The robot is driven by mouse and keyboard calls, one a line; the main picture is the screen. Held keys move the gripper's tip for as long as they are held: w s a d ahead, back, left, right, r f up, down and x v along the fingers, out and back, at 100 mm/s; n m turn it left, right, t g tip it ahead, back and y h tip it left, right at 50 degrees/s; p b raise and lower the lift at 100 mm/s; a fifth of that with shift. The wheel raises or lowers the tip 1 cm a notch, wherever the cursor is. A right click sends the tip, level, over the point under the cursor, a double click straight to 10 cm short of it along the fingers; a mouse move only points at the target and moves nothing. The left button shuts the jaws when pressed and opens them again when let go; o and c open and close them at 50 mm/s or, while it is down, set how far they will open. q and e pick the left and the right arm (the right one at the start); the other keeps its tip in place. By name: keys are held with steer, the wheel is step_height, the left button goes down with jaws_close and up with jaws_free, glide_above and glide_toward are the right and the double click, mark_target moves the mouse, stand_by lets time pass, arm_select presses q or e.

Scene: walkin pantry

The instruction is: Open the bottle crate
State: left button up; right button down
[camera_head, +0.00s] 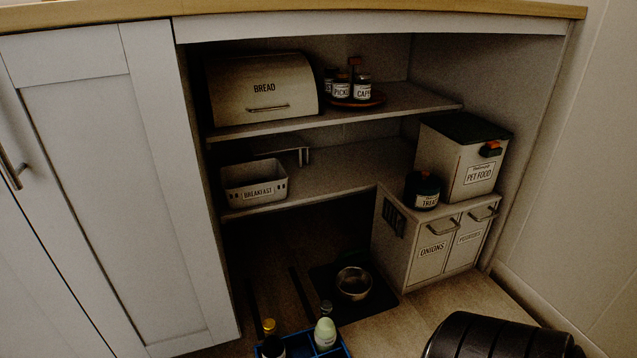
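The bottle crate (343,349) is blue and sits low in the picture, cut off by the bottom edge. Only its far part shows, with dividers inside. A dark bottle with a yellow cap (272,345) stands at its left. The crate's near side is out of view, so I cannot tell whether any lid or catch there is open. Neither of my grippers is in view.
A metal bowl (353,283) rests on a dark mat (376,306) behind the crate. The onions bin unit (406,282) stands to the right. Shelves above hold a bread box (262,88) and a breakfast basket (254,184). A dark ribbed shape fills the lower right.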

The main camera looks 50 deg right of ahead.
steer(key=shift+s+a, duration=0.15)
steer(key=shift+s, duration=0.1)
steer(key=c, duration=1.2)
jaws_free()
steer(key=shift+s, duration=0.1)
